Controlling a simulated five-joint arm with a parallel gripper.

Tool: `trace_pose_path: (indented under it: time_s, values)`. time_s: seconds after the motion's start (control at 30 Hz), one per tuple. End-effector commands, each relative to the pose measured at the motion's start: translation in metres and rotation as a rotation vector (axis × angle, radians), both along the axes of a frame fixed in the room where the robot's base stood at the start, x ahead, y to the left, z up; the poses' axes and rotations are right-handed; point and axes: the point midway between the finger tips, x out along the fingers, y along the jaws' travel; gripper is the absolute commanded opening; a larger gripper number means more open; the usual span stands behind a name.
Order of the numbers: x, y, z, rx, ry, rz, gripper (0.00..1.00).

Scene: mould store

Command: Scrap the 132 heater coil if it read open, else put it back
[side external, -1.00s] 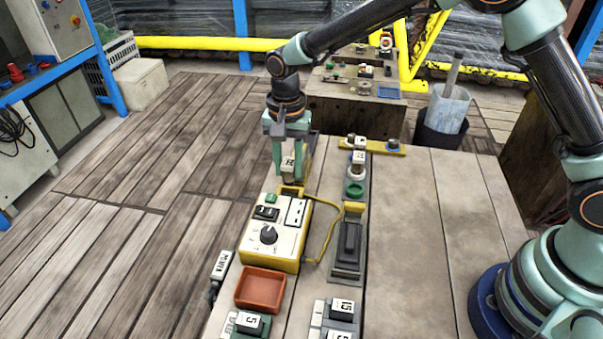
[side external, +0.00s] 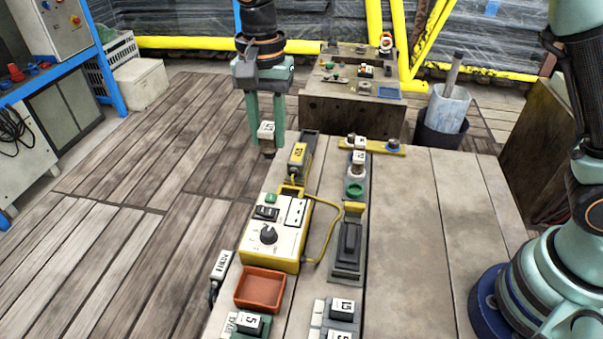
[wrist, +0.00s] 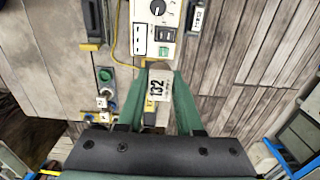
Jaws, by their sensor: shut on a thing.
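My gripper (side external: 266,148) is shut on a small pale block and holds it in the air beyond the left far edge of the bench. In the wrist view, my gripper's green fingers (wrist: 160,80) close on the block, the heater coil (wrist: 159,86), whose label reads 132. The coil also shows in the side view (side external: 266,131), with a dark lower end. A yellow-edged tester (side external: 283,243) with a round knob, a dark window and a green piece stands on the bench, nearer the camera than the coil. I cannot read its result.
A red-brown tray (side external: 260,289) sits in front of the tester. A dark holder with a yellow label (side external: 298,158) stands behind it. A yellow cable (side external: 328,237) loops at its right.

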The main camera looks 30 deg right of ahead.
Motion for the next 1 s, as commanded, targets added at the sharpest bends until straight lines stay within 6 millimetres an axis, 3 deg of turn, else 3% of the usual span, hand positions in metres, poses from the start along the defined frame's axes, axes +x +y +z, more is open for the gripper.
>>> trace_pose_path:
  time_s: [0.03, 0.2, 0.4, 0.5, 1.0]
  values:
    - [-0.015, 0.018, -0.012, -0.002, 0.004, 0.011, 0.00]
    - [-0.060, 0.063, -0.047, -0.003, 0.003, 0.013, 0.00]
    - [-0.106, 0.093, -0.077, -0.002, 0.002, 0.012, 0.00]
    - [-0.119, 0.100, -0.085, -0.001, 0.001, 0.010, 0.00]
    - [-0.128, 0.104, -0.117, -0.001, 0.001, 0.007, 0.00]
